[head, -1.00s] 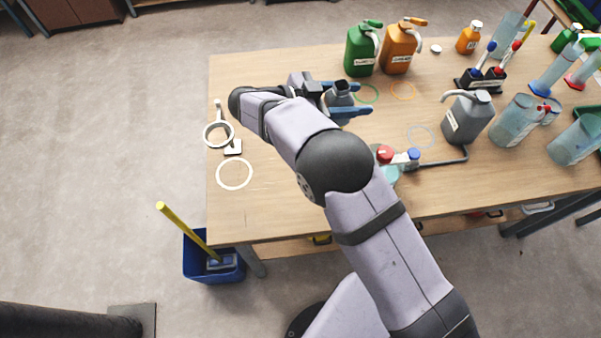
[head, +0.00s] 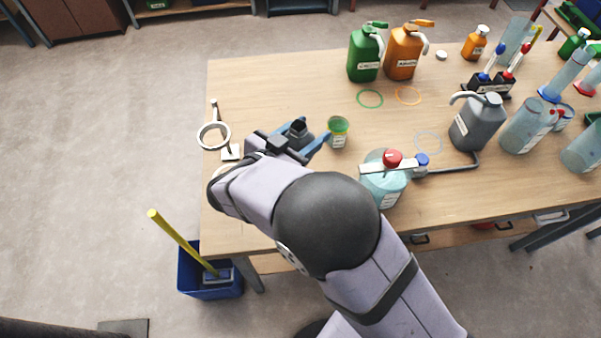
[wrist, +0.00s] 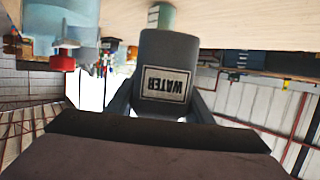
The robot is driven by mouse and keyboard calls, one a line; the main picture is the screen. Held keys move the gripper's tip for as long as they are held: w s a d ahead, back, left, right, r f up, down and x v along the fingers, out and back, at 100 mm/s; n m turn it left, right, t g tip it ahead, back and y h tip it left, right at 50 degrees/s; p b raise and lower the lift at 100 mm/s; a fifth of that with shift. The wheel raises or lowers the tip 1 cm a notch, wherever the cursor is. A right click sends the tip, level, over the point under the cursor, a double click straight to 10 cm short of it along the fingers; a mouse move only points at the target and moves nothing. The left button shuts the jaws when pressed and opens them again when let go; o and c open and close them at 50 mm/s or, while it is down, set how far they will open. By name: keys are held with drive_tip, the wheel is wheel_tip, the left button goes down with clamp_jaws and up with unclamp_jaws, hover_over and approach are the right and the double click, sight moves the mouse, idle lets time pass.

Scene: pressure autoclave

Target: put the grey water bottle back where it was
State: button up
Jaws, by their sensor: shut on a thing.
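My gripper (head: 303,143) is shut on a dark grey bottle (head: 297,129) over the left part of the table. In the wrist view the grey bottle (wrist: 166,55) carries a white label reading WATER, upside down in that picture. In the head view the arm and jaws hide its lower part; I cannot tell whether its base touches the table.
A green cup (head: 338,132) stands just right of the jaws. A glass vessel with a red cap (head: 385,180) stands nearer the front edge. A grey spouted jug (head: 477,122), a green jug (head: 365,55) and an orange jug (head: 405,52) stand farther off. A ring stand (head: 214,135) is at left.

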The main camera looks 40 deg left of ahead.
drive_tip(key=shift+f+p, duration=1.2)
drive_tip(key=shift+f, duration=3.7)
drive_tip(key=shift+f, duration=0.15)
drive_tip(key=shift+f, duration=0.1)
drive_tip(key=o, duration=1.3)
drive_tip(key=shift+r, duration=0.3)
drive_tip(key=shift+s, duration=0.3)
drive_tip(key=b+v, duration=0.4)
drive_tip(key=v, duration=0.7)
drive_tip(key=shift+s+r, duration=0.15)
drive_tip(key=shift+s, duration=0.05)
